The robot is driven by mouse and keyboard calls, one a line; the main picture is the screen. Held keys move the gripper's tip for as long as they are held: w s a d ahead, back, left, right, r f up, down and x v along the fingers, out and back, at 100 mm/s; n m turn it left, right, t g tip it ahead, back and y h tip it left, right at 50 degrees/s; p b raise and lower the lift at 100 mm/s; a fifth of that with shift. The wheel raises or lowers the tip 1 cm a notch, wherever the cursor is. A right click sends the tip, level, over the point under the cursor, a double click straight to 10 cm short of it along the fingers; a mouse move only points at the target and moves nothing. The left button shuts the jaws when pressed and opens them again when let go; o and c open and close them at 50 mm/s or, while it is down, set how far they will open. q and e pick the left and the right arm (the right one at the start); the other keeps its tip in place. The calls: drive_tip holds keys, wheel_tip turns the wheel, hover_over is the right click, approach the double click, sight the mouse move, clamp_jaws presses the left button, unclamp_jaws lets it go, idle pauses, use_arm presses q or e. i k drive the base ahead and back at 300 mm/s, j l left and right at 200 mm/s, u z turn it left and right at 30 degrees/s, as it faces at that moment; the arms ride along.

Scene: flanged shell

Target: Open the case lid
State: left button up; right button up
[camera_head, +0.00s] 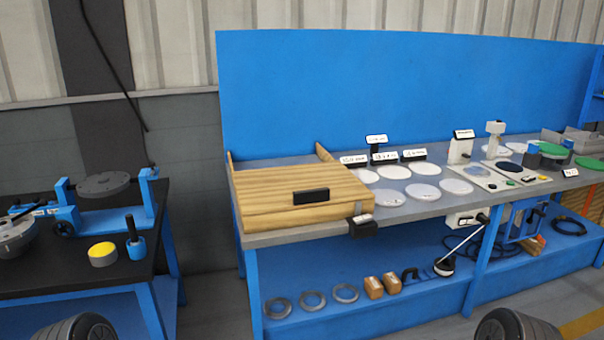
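The wooden case (262,190) sits at the left end of the blue workbench's grey top. Its slatted wooden lid (285,180) looks shut, lying nearly flat over the case. A black handle (311,196) is on the lid near its front edge. Wooden side pieces stick up at the back left and back right of the case. The inside of the case is hidden. Neither of my grippers is in view; only dark rounded parts that look like my arms show at the bottom edge.
A black and grey clamp-like block (363,226) sits on the bench edge at the case's front right corner. Several white discs (423,192) lie to the right of the case. A separate black table (150,215) with blue tooling stands left, across a gap.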

sight(269, 190)
drive_tip(key=i+l+z, duration=0.3)
drive_tip(key=i, duration=0.3)
drive_tip(key=i+z, duration=0.25)
drive_tip(key=i, duration=0.35)
